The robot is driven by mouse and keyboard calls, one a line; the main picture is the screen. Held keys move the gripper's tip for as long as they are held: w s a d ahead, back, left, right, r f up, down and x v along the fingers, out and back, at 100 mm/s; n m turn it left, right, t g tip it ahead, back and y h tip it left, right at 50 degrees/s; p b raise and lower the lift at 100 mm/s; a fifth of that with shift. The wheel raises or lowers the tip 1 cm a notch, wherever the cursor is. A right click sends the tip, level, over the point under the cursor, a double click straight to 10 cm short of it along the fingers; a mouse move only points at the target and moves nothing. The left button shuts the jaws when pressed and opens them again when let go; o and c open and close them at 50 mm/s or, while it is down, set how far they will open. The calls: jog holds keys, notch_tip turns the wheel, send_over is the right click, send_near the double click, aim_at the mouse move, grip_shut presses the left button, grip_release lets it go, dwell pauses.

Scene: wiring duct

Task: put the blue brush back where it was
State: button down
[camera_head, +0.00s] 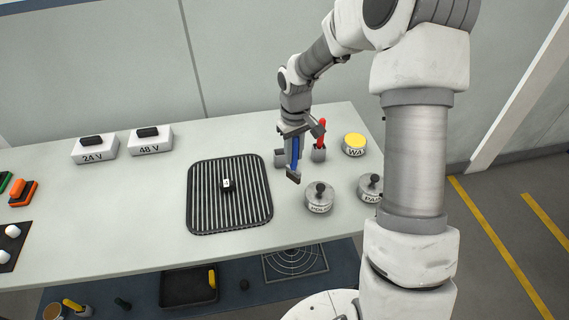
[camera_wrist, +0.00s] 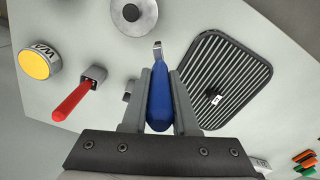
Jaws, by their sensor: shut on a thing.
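My gripper (camera_head: 296,135) is shut on the blue brush (camera_head: 295,154) and holds it above the right part of the table. In the wrist view the blue handle (camera_wrist: 160,104) lies between the two fingers (camera_wrist: 161,80). A small grey holder (camera_head: 280,158) stands just left of the brush and behind it; it looks empty. In the wrist view this holder (camera_wrist: 128,88) is partly hidden by a finger.

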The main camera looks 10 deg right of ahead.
jog(key=w+r+n+b, duration=0.2)
jog(key=w+r+n, duration=0.1)
jog(key=w+n, duration=0.95)
notch_tip(320, 180, down, 10)
jog(key=w+m+p, duration=0.1)
jog(key=shift+w+f, duration=0.15)
jog(key=c, duration=0.7)
grip_release()
jog(key=shift+m, duration=0.25)
